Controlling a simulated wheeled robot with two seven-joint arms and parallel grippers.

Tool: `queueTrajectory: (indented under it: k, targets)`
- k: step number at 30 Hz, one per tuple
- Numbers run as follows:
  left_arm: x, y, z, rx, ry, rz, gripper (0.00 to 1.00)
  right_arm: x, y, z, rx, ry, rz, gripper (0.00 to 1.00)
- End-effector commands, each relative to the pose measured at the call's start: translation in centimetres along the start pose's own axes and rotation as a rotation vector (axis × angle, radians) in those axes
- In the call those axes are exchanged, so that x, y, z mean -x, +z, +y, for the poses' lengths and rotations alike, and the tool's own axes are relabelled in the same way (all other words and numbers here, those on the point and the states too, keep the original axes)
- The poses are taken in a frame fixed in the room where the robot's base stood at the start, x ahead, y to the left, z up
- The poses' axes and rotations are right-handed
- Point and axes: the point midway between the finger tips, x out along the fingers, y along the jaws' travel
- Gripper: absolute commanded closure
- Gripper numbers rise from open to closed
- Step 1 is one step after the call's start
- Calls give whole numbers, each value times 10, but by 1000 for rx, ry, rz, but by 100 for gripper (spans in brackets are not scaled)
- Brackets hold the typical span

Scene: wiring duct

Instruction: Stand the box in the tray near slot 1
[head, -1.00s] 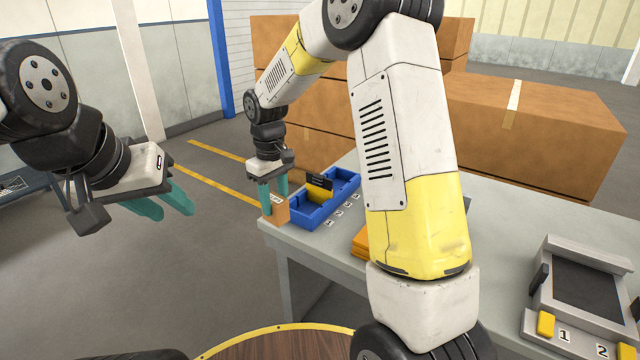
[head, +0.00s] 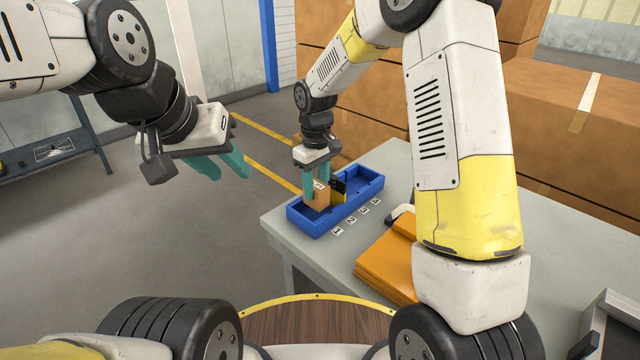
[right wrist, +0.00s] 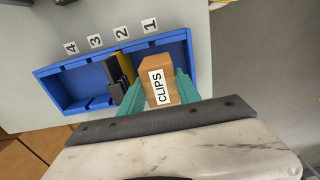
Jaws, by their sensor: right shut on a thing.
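The small brown cardboard box (head: 318,196), labelled CLIPS, is held upright by my right gripper (head: 319,180). The right wrist view shows the box (right wrist: 158,82) between the two teal fingers, with the right gripper (right wrist: 158,92) shut on it. The blue tray (head: 297,217) lies on the table. The box is at its near-left end, within the tray's outline, close to the slot 1 label (right wrist: 151,25). I cannot tell whether its base touches the tray floor. My left gripper (head: 224,168) is open and empty, off to the left over the floor.
A black and yellow item (right wrist: 122,72) stands in the tray beside the box, around slots 2 and 3. The tray's slot 4 end is empty. An orange folder-like stack (head: 388,265) lies on the grey table (head: 470,290). Large cartons (head: 555,120) stand behind.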

Motion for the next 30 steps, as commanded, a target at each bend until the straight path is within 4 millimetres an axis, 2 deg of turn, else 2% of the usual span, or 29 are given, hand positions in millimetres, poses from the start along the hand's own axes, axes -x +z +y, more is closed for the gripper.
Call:
queueTrajectory:
  k: [5, 11, 21, 22, 23, 30]
  targets:
    - [0, 0, 0, 0, 0, 0, 64, -14, 0, 0, 1, 0, -1, 100]
    - [0, 0, 0, 0, 0, 0, 64, -41, 0, 0, 0, 0, -1, 100]
    - [0, 0, 0, 0, 0, 0, 64, -44, 0, 0, 0, 0, 0, 100]
    - [0, 0, 0, 0, 0, 0, 64, -44, 0, 0, 0, 1, 0, 59]
    - [0, 0, 0, 0, 0, 0, 64, -44, 0, 0, 0, 1, 1, 53]
    - [0, 0, 0, 0, 0, 0, 64, -44, 0, 0, 0, 1, 1, 51]
